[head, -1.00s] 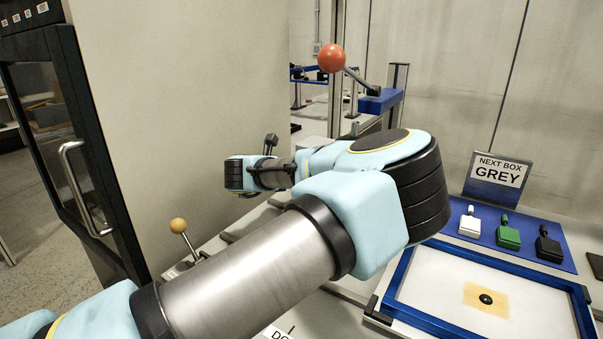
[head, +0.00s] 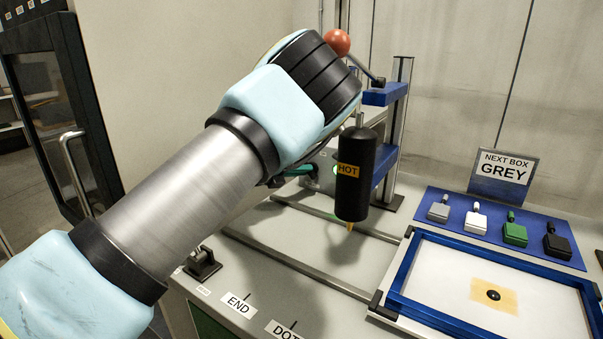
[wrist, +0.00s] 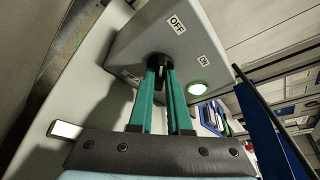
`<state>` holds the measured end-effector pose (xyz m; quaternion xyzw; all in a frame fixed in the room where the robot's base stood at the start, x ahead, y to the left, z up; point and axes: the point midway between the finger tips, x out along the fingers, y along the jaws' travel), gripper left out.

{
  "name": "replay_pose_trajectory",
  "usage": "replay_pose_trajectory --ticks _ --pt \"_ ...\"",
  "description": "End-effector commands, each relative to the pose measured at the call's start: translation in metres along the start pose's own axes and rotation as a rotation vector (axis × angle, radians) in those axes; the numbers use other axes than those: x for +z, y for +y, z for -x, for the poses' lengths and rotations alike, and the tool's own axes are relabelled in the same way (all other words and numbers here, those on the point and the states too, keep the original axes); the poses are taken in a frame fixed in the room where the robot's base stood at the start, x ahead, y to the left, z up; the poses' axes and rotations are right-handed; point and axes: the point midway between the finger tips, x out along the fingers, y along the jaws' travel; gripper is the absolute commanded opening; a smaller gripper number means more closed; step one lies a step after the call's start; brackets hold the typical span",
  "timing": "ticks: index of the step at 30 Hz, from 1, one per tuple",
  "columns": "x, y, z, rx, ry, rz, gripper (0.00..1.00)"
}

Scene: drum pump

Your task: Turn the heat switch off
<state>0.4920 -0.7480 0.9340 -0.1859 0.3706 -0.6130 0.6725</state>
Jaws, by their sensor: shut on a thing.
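The heat switch is a black knob (wrist: 158,61) on a grey box (wrist: 150,32) in the wrist view. The box has an OFF label (wrist: 177,24) above and right of the knob, and an ON label (wrist: 203,61) farther right. A round lamp (wrist: 197,88) on the box glows green. My gripper (wrist: 161,73) has green fingers and is shut on the knob, which hides part of it. I cannot tell which label the knob points to.
A black cylinder marked HOT (head: 354,185) hangs beside my arm, below a red-balled lever (head: 337,42). A blue frame (head: 450,318) lies to the right. Several small blocks stand on a blue mat (head: 460,200). A black cabinet (head: 60,110) is at the left.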

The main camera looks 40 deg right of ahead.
Motion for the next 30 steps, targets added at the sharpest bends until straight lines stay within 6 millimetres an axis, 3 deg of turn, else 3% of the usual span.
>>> replay_pose_trajectory --ticks 15,16,23,30 --pt "-0.0026 0.0005 -0.0004 -0.007 0.005 0.020 0.00" --pt "-0.0027 0.0005 -0.0004 -0.007 0.005 0.020 0.19" --pt "-0.0015 0.0005 -0.0002 -0.006 0.003 0.019 0.44" --pt "-0.0007 0.0002 -0.0001 -0.007 0.001 0.018 0.46"
